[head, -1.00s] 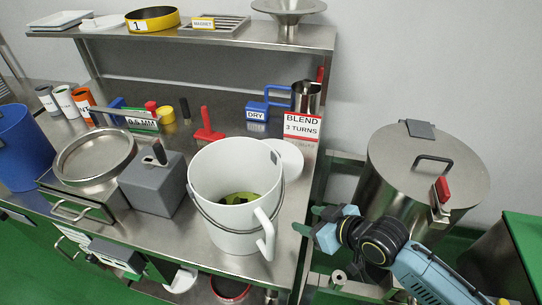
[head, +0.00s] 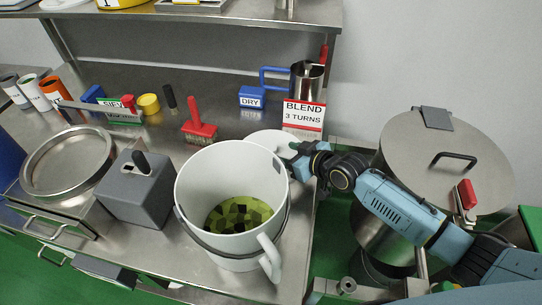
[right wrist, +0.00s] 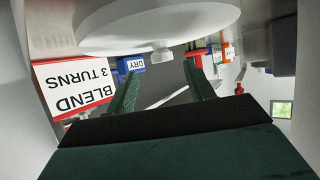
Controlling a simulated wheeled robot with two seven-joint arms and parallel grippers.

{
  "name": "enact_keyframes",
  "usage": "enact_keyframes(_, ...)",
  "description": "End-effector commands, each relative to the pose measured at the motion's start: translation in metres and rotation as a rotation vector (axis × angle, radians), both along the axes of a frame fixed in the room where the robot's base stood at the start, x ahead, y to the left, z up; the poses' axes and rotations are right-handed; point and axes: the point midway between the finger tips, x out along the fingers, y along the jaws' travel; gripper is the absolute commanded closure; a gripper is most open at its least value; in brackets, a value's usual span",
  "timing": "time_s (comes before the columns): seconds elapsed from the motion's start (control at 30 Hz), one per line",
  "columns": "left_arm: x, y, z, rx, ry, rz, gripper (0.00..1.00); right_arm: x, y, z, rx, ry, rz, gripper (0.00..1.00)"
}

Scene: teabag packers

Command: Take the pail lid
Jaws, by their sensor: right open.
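The white pail lid (head: 262,139) is a pale disc at the counter's right side, partly hidden behind the white pail (head: 215,175) and by my right gripper. It also shows large at the top of the right wrist view (right wrist: 160,22), where the picture is upside down, with a small knob (right wrist: 162,54) at its middle. My right gripper (head: 296,157) is at the lid's right edge, just behind the pail's rim. Its two green fingers (right wrist: 161,85) are apart with nothing between them. I cannot tell whether they touch the lid. My left gripper is not in view.
The pail holds green-brown pieces (head: 238,214). A BLEND 3 TURNS sign (head: 303,115) and a steel jug (head: 306,82) stand behind the lid, with a blue DRY block (head: 251,97) to their left. A lidded steel drum (head: 440,150) stands at the right.

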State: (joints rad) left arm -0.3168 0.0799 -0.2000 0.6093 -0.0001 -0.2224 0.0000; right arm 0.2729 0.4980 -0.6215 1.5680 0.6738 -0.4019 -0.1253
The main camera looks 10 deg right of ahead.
Motion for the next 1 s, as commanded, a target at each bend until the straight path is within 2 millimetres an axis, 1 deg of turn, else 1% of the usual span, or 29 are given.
enact_keyframes(0.03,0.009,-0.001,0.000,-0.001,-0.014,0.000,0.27,0.002,0.002,-0.001,0.001,-0.001,0.001,0.47)
enact_keyframes(0.1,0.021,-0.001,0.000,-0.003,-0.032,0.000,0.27,0.006,0.005,-0.002,0.001,-0.002,0.000,0.47)
enact_keyframes(0.2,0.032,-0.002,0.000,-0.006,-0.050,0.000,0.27,0.015,0.013,-0.008,0.002,-0.001,0.000,0.47)
enact_keyframes(0.23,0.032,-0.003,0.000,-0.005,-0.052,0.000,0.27,0.018,0.016,-0.010,0.001,0.000,0.000,0.47)
enact_keyframes(0.3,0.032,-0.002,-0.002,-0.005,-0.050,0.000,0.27,0.025,0.022,-0.014,0.001,-0.001,0.001,0.47)
enact_keyframes(0.43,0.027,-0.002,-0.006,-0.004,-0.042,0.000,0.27,0.035,0.028,-0.020,0.001,-0.001,0.000,0.47)
enact_keyframes(0.6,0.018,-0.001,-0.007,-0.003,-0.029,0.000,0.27,0.038,0.030,-0.023,-0.001,0.000,0.000,0.47)
enact_keyframes(0.73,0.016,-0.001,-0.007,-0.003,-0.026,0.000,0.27,0.038,0.030,-0.022,-0.001,0.000,0.000,0.47)
enact_keyframes(0.77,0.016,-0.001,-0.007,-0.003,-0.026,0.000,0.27,0.038,0.030,-0.022,-0.001,0.000,0.000,0.48)
enact_keyframes(1.0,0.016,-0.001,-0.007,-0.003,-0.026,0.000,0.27,0.038,0.029,-0.022,-0.001,0.000,0.000,0.80)
